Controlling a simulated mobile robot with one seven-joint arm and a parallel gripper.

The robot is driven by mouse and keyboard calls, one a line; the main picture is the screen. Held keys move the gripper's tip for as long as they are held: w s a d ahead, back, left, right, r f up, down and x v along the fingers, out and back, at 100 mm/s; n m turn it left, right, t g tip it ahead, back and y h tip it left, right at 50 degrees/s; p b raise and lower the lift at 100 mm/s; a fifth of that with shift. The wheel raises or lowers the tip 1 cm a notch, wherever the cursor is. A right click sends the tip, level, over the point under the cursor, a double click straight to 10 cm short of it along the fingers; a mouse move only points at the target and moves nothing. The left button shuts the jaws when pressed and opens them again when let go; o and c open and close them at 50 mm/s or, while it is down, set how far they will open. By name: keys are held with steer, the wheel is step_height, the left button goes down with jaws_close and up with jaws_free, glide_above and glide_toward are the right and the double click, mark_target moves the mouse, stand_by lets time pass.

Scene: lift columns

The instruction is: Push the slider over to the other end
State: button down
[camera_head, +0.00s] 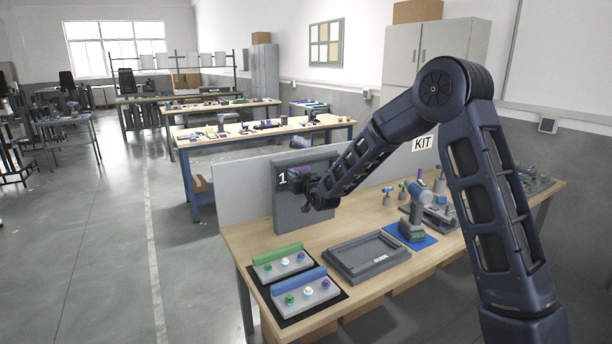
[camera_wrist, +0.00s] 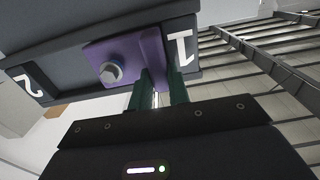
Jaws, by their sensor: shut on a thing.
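The slider is a purple plate with a round grey bolt head. In the wrist view the slider (camera_wrist: 128,52) sits on the dark upright panel (camera_wrist: 60,50), close to the white "1" mark (camera_wrist: 183,48). The "2" mark (camera_wrist: 28,84) is at the panel's other end, on the left of that view. My gripper (camera_wrist: 155,97) has its green fingers shut on the purple tab of the slider. In the head view the panel (camera_head: 287,214) stands upright at the bench's back edge; my gripper (camera_head: 303,186) is at its face and hides most of the slider.
A board marked KIT (camera_head: 421,143) stands behind. My arm crosses above the bench's right part.

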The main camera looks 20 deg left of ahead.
steer(key=shift+s+a, duration=0.25)
steer(key=c, duration=1.3)
jaws_free()
steer(key=shift+d, duration=0.1)
steer(key=v, duration=1)
steer(key=shift+s+d, duration=0.25)
steer(key=shift+r, duration=0.1)
